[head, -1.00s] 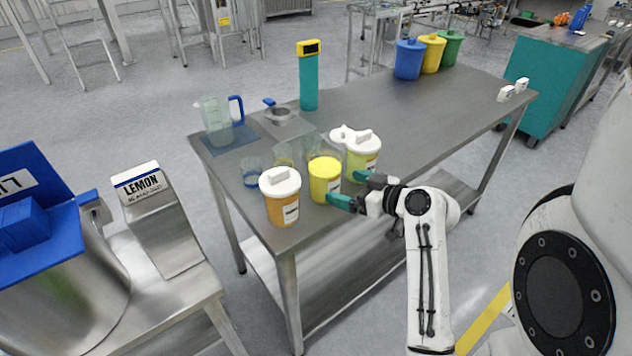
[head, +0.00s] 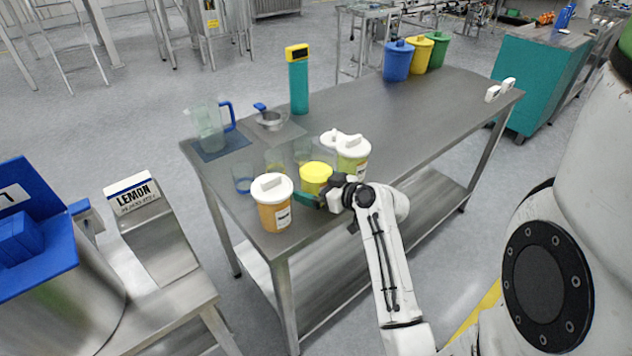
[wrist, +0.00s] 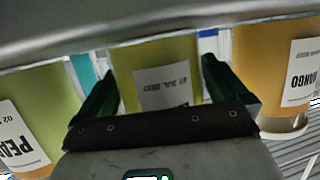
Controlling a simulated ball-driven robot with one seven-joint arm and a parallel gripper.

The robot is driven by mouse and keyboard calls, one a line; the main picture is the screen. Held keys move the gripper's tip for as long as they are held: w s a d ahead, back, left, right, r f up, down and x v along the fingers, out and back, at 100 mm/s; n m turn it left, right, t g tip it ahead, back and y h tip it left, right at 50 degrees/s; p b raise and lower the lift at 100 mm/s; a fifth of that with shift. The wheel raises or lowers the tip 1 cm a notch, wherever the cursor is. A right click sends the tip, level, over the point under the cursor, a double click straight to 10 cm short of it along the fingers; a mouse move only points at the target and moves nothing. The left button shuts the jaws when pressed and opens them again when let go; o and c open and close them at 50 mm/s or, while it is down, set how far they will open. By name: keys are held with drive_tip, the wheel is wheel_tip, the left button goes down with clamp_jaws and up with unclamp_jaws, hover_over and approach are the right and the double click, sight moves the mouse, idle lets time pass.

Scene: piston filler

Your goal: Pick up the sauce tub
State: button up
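The yellow tub (head: 315,178), with a plain yellow lid, stands on the steel table (head: 400,110) between an orange tub and a green tub. My gripper (head: 320,200) is at its front side, low on the tub. In the wrist view, the yellow tub (wrist: 165,70) sits between my green fingers (wrist: 157,80), one on each side, its label facing me. The fingers are spread around the tub. Firm contact on both sides does not show. The head view mostly hides the fingers.
The orange mango tub (head: 272,205) stands close on the left. The green pear tub (head: 352,160) stands close on the right. Clear cups (head: 243,178) are behind.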

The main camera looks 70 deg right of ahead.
drive_tip(key=c, duration=1)
drive_tip(key=shift+r, duration=0.1)
drive_tip(key=shift+c, duration=0.8)
